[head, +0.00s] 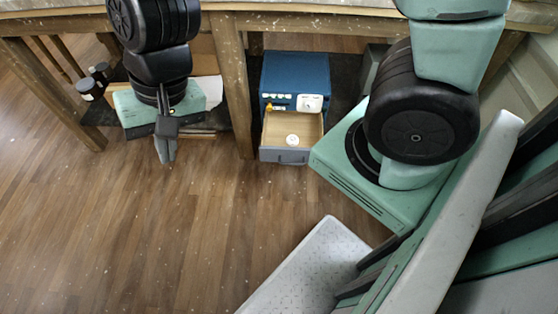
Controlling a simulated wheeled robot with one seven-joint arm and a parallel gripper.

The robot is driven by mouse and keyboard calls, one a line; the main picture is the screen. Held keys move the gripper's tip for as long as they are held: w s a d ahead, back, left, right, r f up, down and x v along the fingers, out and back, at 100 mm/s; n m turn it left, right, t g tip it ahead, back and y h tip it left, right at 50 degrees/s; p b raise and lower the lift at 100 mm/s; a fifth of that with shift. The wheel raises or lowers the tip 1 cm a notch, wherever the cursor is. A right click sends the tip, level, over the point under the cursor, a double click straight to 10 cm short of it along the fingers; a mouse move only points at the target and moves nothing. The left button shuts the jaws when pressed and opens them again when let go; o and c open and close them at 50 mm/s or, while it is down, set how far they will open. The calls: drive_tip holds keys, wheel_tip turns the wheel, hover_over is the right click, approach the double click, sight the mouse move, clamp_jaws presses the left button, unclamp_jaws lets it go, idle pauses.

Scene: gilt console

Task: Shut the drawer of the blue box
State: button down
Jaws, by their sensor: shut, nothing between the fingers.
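The blue box (296,73) stands on the low dark surface under the console, right of a wooden post. Its drawer (270,130) is pulled out toward the front, with a grey front panel (284,156) and a light wooden inside. A small round white object (292,140) lies in the drawer. My gripper (166,158) points down at the left, in front of the console, well apart from the drawer. Its fingers are together and hold nothing.
A wooden post (234,90) stands between my gripper and the blue box. Dark jars (89,88) are at the far left. The console top (300,22) runs above. The wooden floor (190,240) in front is clear at the left and middle.

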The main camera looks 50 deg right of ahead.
drive_tip(key=w+d+f+m+t+b, duration=0.1)
drive_tip(key=w+f+m+b, duration=0.1)
drive_tip(key=w+f+m, duration=0.35)
drive_tip(key=w+d+f+m+b, duration=0.2)
drive_tip(key=f+b, duration=0.1)
drive_tip(key=f, duration=0.5)
drive_tip(key=m+g+h+b, duration=0.1)
drive_tip(key=m+h+b, duration=1)
drive_tip(key=m+b, duration=0.55)
approach(282, 153)
drive_tip(key=shift+x, duration=2.3)
drive_tip(key=shift+w+d, duration=0.1)
